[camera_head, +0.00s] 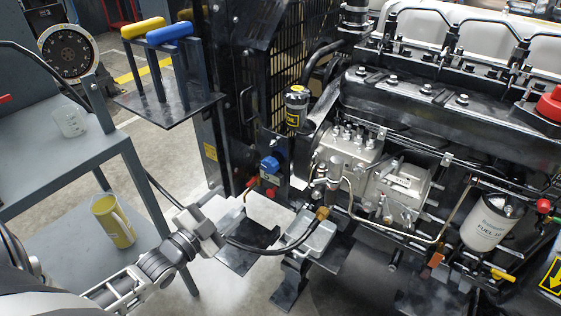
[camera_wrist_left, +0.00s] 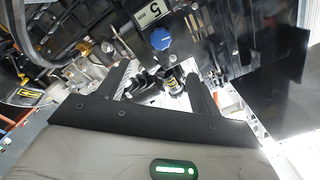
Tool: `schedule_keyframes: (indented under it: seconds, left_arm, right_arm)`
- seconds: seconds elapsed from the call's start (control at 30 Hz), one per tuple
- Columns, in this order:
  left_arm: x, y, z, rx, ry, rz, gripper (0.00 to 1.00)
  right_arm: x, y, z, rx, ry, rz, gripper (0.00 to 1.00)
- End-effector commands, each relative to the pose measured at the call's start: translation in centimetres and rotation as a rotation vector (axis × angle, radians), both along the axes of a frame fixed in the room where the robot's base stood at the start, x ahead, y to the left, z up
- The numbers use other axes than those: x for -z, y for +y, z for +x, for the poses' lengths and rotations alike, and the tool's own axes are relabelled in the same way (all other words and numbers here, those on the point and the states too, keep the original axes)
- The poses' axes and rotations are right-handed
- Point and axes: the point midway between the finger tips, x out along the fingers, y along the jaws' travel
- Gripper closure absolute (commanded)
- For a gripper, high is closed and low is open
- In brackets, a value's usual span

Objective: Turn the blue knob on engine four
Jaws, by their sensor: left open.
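A blue knob (camera_head: 269,165) sits on a dark panel at the near left end of the engine. It also shows in the left wrist view (camera_wrist_left: 160,39), beside a pale label (camera_wrist_left: 152,12) whose tilted digit looks like a 5. My left gripper (camera_wrist_left: 157,70) is open, its two black fingers apart with nothing held between them. The knob appears beyond the fingertips, apart from them. In the head view my left arm comes in from the lower left and its pale wrist (camera_head: 203,228) is below and left of the knob. The fingertips are hard to make out there. My right gripper is not in view.
The engine (camera_head: 440,110) fills the right side, with a white fuel filter (camera_head: 490,222). A black and yellow canister (camera_head: 296,107) stands above the knob. A dark stand with yellow and blue handles (camera_head: 168,32) and a grey cart (camera_head: 55,165) with a yellow jug (camera_head: 113,222) are at left.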

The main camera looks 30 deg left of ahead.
Motion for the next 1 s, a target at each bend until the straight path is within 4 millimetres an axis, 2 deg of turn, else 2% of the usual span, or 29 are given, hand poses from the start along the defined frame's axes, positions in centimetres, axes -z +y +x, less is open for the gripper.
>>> schedule_keyframes:
  seconds: [0.17, 0.5, 0.7, 0.83, 1.0]
  left_arm:
    - [-0.2, -0.1, 2.1, -0.001, -0.009, 0.003, 0.35]
    - [-0.1, -0.7, 9.5, -0.001, -0.008, 0.001, 0.35]
    - [0.0, -1.0, 13.2, -0.001, -0.005, 0.001, 0.35]
    - [0.0, -1.2, 14.7, 0.000, -0.004, 0.000, 0.35]
    - [0.0, -1.3, 15.6, 0.001, -0.002, 0.000, 0.35]
  right_arm:
    - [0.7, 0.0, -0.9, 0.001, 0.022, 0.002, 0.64]
    - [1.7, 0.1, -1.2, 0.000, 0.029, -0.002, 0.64]
    - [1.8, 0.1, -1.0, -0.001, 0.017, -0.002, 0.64]
    - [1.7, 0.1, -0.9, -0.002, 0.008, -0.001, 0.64]
    - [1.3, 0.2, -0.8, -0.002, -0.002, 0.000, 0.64]
